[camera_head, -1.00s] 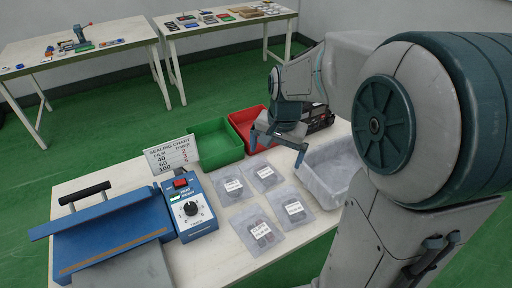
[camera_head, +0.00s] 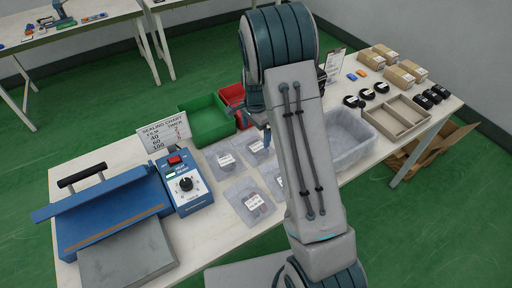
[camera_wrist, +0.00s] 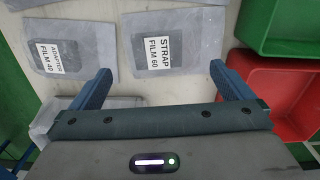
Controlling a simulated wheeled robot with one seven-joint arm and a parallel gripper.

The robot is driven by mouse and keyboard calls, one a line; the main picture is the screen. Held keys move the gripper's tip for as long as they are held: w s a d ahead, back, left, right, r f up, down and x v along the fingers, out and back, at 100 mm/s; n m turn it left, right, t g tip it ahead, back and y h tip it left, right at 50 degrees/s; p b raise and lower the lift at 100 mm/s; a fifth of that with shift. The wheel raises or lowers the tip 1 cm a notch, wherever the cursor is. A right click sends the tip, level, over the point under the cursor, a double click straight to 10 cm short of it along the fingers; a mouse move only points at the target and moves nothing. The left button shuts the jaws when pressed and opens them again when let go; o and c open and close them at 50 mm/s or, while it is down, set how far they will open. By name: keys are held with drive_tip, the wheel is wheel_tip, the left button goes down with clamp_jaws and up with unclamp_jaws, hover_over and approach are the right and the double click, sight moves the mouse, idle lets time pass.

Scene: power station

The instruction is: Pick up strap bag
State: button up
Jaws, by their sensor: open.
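The strap bag (camera_wrist: 163,47) is a clear flat bag with a white label reading STRAP FILM 60, lying on the table in the wrist view. In the head view it appears to be the back right bag (camera_head: 255,146), partly hidden by my arm. My gripper (camera_wrist: 161,69) is open and empty, its two blue fingers spread to either side of the bag's lower part in the picture. It appears to be above the bag; the height gap is hard to judge. In the head view my arm hides most of the gripper.
An adapter bag (camera_wrist: 62,55) lies beside the strap bag. Other bags (camera_head: 249,203) lie nearby. A green bin (camera_head: 207,122) and a red bin (camera_wrist: 268,100) stand behind, a clear tub (camera_head: 347,140) to the right. A blue heat sealer (camera_head: 115,208) stands left, with a sealing chart (camera_head: 164,132).

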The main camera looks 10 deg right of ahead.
sight(257, 147)
drive_tip(key=shift+d+f+p, duration=0.15)
drive_tip(key=shift+f+p, duration=0.3)
drive_tip(key=shift+f, duration=1.5)
drive_tip(key=shift+d+f+p, duration=0.15)
drive_tip(key=shift+f+p, duration=0.3)
drive_tip(key=shift+f, duration=1.5)
drive_tip(key=c, duration=1)
